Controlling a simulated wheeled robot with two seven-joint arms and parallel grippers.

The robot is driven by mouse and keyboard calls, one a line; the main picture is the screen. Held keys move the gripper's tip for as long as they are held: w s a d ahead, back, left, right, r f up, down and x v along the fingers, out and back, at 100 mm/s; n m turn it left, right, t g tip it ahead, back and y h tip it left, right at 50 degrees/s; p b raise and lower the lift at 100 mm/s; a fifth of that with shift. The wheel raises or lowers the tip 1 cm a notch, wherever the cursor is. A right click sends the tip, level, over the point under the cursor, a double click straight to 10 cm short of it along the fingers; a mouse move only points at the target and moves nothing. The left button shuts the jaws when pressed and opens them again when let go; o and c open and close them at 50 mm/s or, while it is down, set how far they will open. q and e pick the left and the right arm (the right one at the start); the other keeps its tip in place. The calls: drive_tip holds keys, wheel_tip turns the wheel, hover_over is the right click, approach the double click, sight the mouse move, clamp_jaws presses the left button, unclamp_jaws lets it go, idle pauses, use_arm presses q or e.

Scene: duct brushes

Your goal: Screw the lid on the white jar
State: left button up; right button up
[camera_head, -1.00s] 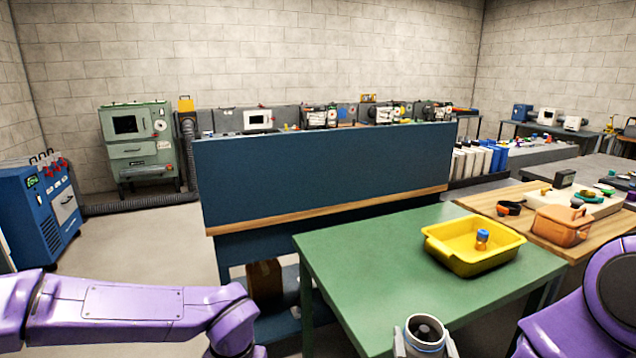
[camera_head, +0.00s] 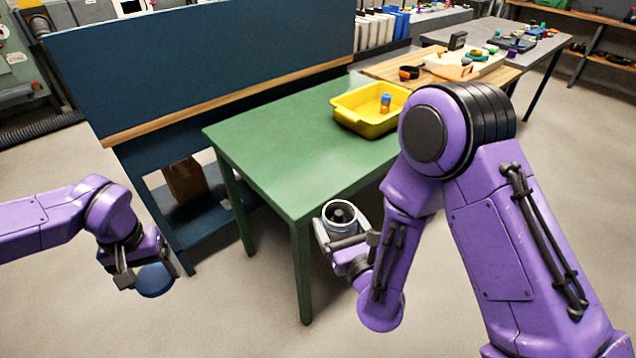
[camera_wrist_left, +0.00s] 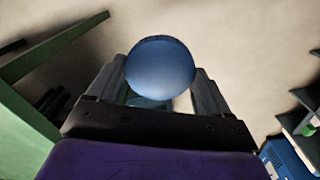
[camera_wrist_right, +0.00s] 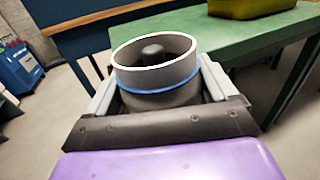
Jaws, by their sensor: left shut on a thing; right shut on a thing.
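The white jar (camera_wrist_right: 160,78), grey-white with a blue band and an open top, is held upright by my right gripper (camera_head: 340,232), which is shut on it just off the green table's near corner. The jar also shows in the head view (camera_head: 339,215); a dark rounded thing sits inside it. My left gripper (camera_head: 137,268) is shut on a round blue lid (camera_head: 155,280), held low at the left, well apart from the jar. In the left wrist view the lid (camera_wrist_left: 160,68) sits between the two fingers.
The green table (camera_head: 270,145) bears a yellow tray (camera_head: 352,119) with a small orange bottle with a blue cap (camera_head: 385,103). A blue panel bench (camera_head: 210,70) stands behind it. Open floor lies between my two grippers, past the table leg (camera_head: 301,275).

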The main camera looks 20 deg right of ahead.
drive_tip(key=s+a+f+n+g+y, duration=0.1)
drive_tip(key=a+f+n+g+y, duration=0.1)
drive_tip(key=a, duration=0.5)
drive_tip(key=s+a+f+n+g+y, duration=0.1)
drive_tip(key=a+f+n+g+y, duration=0.1)
drive_tip(key=a+n+y, duration=0.3)
drive_tip(key=a+f+y, duration=0.1)
drive_tip(key=y, duration=0.3)
drive_tip(key=shift+a+f+n, duration=0.4)
use_arm(q)
drive_tip(key=shift+s+d, duration=0.1)
drive_tip(key=shift+d, duration=0.25)
drive_tip(key=s+d+r+n, duration=0.1)
drive_tip(key=d+r+n, duration=0.1)
drive_tip(key=d, duration=1)
drive_tip(key=d+r+n, duration=0.2)
drive_tip(key=d+r, duration=0.3)
drive_tip(key=d, duration=0.7)
drive_tip(key=shift+s+n, duration=0.3)
drive_tip(key=shift+s, duration=0.05)
drive_tip(key=shift+d+f, duration=0.1)
drive_tip(key=shift+d, duration=0.05)
